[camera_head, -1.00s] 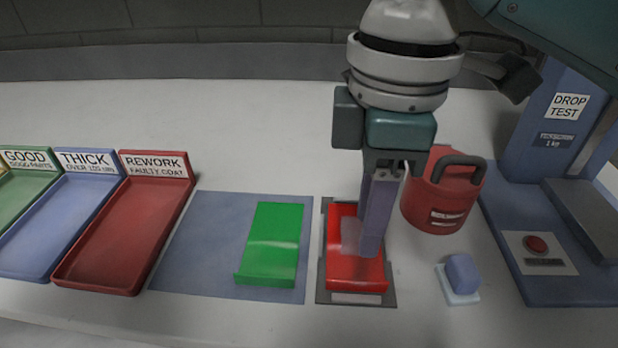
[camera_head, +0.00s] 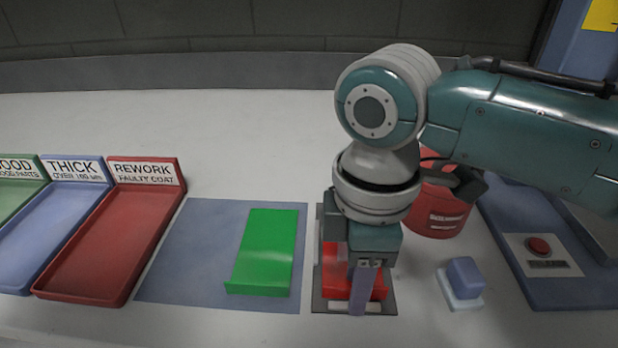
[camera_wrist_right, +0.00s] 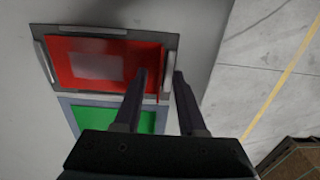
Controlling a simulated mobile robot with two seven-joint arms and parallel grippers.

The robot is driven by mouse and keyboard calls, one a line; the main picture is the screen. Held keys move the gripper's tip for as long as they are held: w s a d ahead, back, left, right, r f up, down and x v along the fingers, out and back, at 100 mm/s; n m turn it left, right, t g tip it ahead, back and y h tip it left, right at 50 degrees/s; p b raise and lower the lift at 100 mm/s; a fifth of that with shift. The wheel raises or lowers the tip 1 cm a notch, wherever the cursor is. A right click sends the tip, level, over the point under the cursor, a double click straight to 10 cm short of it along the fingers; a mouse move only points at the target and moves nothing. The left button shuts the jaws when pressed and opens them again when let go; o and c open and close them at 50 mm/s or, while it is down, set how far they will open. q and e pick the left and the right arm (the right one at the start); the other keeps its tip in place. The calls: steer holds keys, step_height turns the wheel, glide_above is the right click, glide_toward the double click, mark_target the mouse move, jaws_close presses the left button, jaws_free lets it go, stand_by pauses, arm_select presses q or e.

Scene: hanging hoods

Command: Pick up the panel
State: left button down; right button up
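A red panel (camera_head: 334,275) lies in a dark grey holder (camera_head: 321,304) at the middle of the table front. My right gripper (camera_head: 362,308) points down over the panel's front right part and hides some of it. In the right wrist view, the gripper (camera_wrist_right: 159,73) is open. One finger is over the red panel (camera_wrist_right: 105,65) and the other is beyond its edge, near the holder's rim (camera_wrist_right: 167,75). I cannot tell whether they touch it. A green panel (camera_head: 266,250) lies on a blue-grey mat (camera_head: 200,245) to the left. My left gripper is not in view.
Green, blue (camera_head: 60,220) and red (camera_head: 110,245) labelled trays stand at the left. A red container (camera_head: 438,212) is behind the arm. A small blue block (camera_head: 465,278) and a blue stand with a red button (camera_head: 538,246) are at the right. The table behind is clear.

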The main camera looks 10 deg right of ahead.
steer(key=shift+c, duration=0.2)
jaws_close()
stand_by(1.1)
